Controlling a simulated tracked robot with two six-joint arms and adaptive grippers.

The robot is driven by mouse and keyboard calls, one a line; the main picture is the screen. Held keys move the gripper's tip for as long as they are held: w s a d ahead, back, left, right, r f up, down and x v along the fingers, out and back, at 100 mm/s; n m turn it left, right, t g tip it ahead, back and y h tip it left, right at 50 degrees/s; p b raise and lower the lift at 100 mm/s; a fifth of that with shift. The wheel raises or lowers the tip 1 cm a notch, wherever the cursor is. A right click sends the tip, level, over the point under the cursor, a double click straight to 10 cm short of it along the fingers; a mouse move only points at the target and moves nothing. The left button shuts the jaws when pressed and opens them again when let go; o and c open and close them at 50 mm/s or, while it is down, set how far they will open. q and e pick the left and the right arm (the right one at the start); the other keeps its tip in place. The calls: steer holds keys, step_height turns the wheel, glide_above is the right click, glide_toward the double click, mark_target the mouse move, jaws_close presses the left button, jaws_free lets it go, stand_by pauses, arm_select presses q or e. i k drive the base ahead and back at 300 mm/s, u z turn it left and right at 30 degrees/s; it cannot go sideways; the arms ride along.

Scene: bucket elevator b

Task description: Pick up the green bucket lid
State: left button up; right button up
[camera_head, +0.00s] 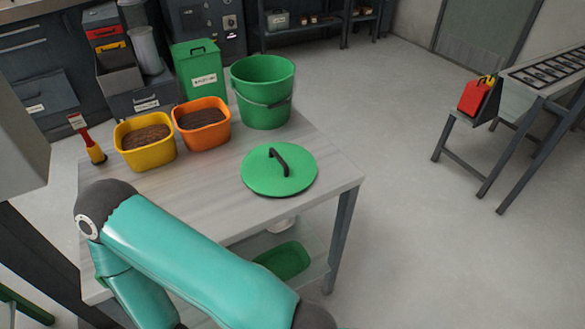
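The green bucket lid (262,181) lies flat on the grey table, near its right front corner. It is round, with a dark arched handle (279,159) standing up across its middle. The green bucket (260,85) stands open and upright behind the lid, with its grey bail hanging at the front. A teal arm of mine crosses the lower left of the view, in front of the lid and apart from it in the picture. Neither of my grippers shows in this view.
A yellow tub (144,158) and an orange tub (203,139) of dark brown material stand left of the bucket. A lidded green bin (197,84) stands behind them. A green tray (284,261) lies on the lower shelf.

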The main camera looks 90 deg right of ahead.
mark_target(273, 169)
steer(key=z, duration=0.05)
steer(key=k, duration=1.3)
steer(key=z, duration=1.35)
steer(key=i, duration=0.65)
steer(key=u, duration=0.15)
steer(key=k, duration=0.9)
steer(key=z, duration=0.15)
steer(key=i, duration=0.9)
steer(key=u, duration=0.05)
